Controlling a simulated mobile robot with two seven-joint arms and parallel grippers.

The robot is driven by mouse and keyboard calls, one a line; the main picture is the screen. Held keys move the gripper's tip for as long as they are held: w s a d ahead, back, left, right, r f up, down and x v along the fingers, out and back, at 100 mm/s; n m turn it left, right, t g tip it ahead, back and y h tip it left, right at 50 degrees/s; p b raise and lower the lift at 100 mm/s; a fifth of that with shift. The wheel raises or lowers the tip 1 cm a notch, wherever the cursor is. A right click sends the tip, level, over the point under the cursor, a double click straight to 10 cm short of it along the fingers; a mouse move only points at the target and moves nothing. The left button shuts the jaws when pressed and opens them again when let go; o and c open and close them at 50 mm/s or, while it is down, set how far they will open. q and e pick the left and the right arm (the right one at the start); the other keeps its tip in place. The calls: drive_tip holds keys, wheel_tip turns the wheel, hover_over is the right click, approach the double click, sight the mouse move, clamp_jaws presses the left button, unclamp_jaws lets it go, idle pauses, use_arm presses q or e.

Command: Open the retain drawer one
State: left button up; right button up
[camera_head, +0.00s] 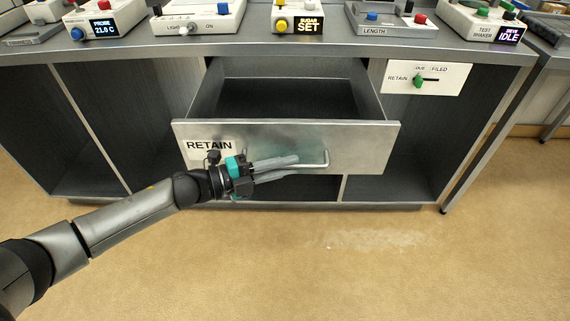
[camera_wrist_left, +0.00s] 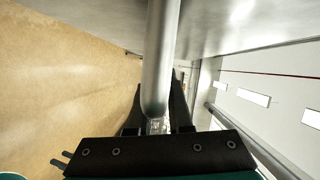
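The drawer labelled RETAIN (camera_head: 365,138) is pulled well out from under the counter, and its dark inside looks empty. A metal bar handle (camera_head: 326,158) is on its front, partly hidden by my gripper. My left gripper (camera_head: 297,164) is at the handle, with one finger above and one below the bar. In the left wrist view the handle bar (camera_wrist_left: 160,60) runs between the two dark fingers (camera_wrist_left: 159,105), which look closed against it. My right gripper is in neither view.
A small panel (camera_head: 450,78) with a green slider knob (camera_head: 418,82) is right of the drawer. Several devices, including a blue-button unit (camera_head: 378,18), stand on the counter (camera_head: 330,46). Open bays flank the drawer. The floor (camera_head: 330,265) in front is clear.

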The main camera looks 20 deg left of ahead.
use_arm(q)
drive_tip(key=o, duration=0.4)
drive_tip(key=shift+c, duration=0.2)
drive_tip(key=shift+s+a, duration=0.35)
drive_tip(key=shift+a, duration=0.05)
drive_tip(key=p+v, duration=0.3)
drive_tip(key=v, duration=1.1)
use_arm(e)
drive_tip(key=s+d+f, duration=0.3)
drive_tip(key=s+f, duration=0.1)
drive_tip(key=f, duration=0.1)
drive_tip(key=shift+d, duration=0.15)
use_arm(q)
drive_tip(key=shift+r, duration=0.1)
